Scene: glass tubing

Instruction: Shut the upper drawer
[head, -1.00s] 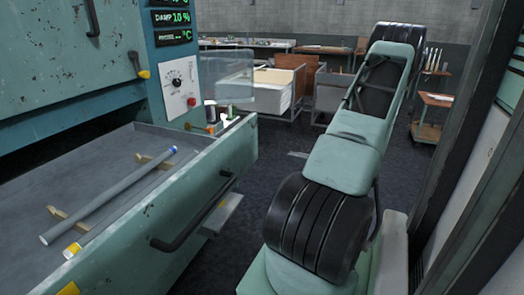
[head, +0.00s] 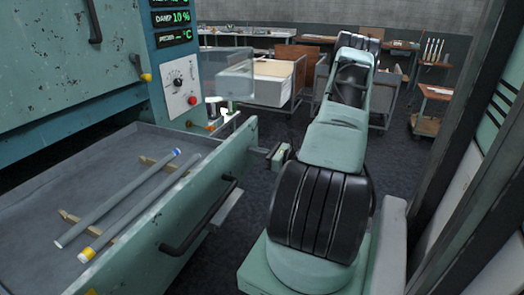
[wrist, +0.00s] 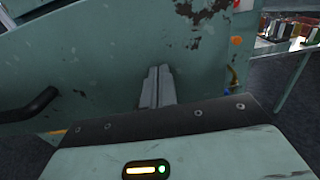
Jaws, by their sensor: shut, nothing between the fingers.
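The open drawer (head: 140,262) juts out from the teal cabinet at the left of the head view; its front panel is worn teal with a black bar handle (head: 205,222). In the wrist view, the panel (wrist: 110,60) fills the upper part and the handle (wrist: 28,106) is at the left. My gripper (head: 277,155) is beside the outer face of the panel, near its far end, past the handle. In the wrist view, the gripper's two grey fingers (wrist: 158,88) are together and empty, pointing at the panel. I cannot tell whether they touch it.
Inside the drawer, a blue-capped tube (head: 120,198) and a yellow-banded tube (head: 140,215) lie across wooden rests. The cabinet's control panel (head: 182,88) is behind. Carts (head: 275,82) stand at the back. A dark frame (head: 460,130) is close on the right.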

